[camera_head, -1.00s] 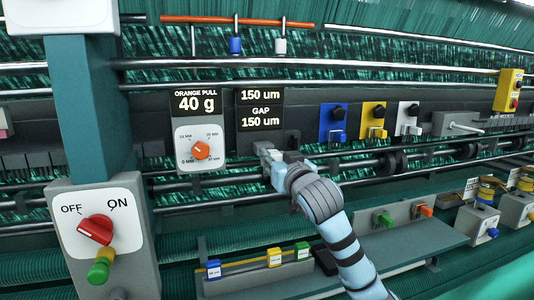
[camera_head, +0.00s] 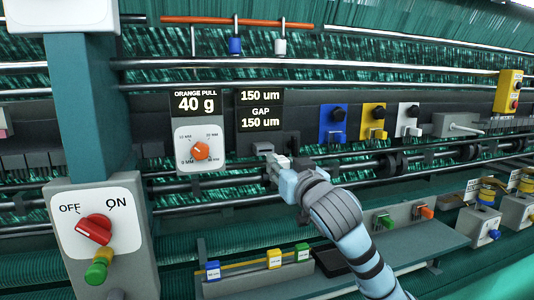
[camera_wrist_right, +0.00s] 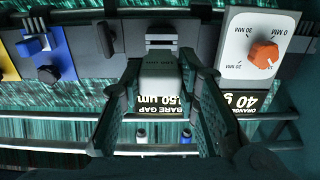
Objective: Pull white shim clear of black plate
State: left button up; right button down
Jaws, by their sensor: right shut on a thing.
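The white shim (camera_wrist_right: 160,72) is a pale block with small dark lettering on its face. In the right wrist view it sits between the two fingers of my right gripper (camera_wrist_right: 163,95), which is shut on it. In the head view the shim (camera_head: 283,160) is mostly hidden by my right gripper (camera_head: 277,166), just below the display panel. The black plate (camera_head: 263,143) is the dark part directly behind the gripper. I cannot tell whether the shim still touches the plate. My left gripper is not in view.
An orange-knob dial box (camera_head: 200,148) is close on the left. Blue (camera_head: 333,122), yellow (camera_head: 373,121) and white (camera_head: 408,119) switch blocks stand to the right. Rails (camera_head: 200,210) run below. A shelf (camera_head: 400,240) with small blocks lies in front.

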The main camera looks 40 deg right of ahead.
jog(key=shift+b+v, duration=0.45)
jog(key=shift+v, duration=1.6)
jog(key=shift+w, duration=0.1)
